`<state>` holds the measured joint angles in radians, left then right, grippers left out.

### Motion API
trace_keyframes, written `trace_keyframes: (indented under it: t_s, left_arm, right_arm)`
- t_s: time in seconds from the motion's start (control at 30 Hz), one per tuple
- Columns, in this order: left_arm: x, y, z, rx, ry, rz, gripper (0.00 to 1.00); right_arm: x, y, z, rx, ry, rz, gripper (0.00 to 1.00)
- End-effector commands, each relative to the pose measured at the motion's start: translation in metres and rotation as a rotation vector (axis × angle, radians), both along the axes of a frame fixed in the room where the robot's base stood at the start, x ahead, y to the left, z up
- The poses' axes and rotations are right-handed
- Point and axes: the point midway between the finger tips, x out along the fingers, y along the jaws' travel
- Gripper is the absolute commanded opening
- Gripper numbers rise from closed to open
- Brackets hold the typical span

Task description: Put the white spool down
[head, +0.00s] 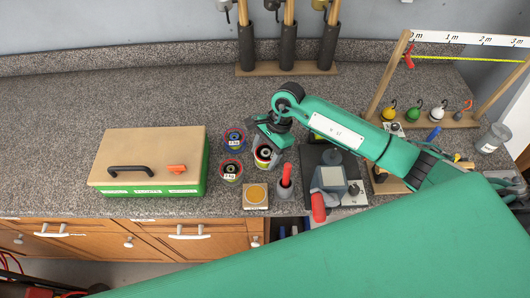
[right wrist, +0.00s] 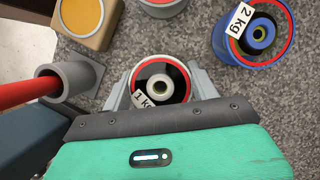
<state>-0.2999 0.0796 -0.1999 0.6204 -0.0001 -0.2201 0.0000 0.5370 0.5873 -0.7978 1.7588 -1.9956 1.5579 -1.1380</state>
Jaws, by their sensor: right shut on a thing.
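The white spool (head: 262,163) has a red ring, a dark inside and a "1 kg" label. It also shows in the right wrist view (right wrist: 161,80), upright between the two grey fingers. My right gripper (head: 267,140) is shut on it from the side, over the counter. I cannot tell whether the spool's base touches the counter. A blue spool (head: 234,138) marked "2 kg" stands to its left and behind; it also shows in the right wrist view (right wrist: 253,35). My left gripper is not in view.
A green box with a tan lid (head: 150,152) stands left. The speckled counter (head: 150,95) is clear behind.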

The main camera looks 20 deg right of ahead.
Motion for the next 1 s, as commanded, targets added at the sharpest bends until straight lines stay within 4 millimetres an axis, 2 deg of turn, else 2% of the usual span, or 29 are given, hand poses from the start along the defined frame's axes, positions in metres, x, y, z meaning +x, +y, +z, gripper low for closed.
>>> trace_keyframes:
  t_s: [0.03,0.07,0.17,0.57,0.77,1.0]
  left_arm:
    - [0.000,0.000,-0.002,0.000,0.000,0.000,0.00]
    - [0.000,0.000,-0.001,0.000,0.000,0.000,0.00]
    - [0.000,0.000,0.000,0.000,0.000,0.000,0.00]
    - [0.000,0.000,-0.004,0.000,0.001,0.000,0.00]
    - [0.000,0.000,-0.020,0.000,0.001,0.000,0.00]
    - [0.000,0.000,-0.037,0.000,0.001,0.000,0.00]
  right_arm:
    - [0.000,0.000,-0.001,0.000,0.000,0.000,0.33]
    - [0.000,0.000,0.000,0.000,0.000,0.000,0.66]
    - [0.000,0.000,0.000,0.000,0.000,0.000,0.85]
    - [0.002,-0.003,0.005,-0.001,-0.003,-0.001,0.85]
    - [0.008,-0.017,0.037,-0.001,-0.007,0.000,0.85]
    - [0.015,-0.036,0.088,-0.001,-0.006,-0.001,0.85]
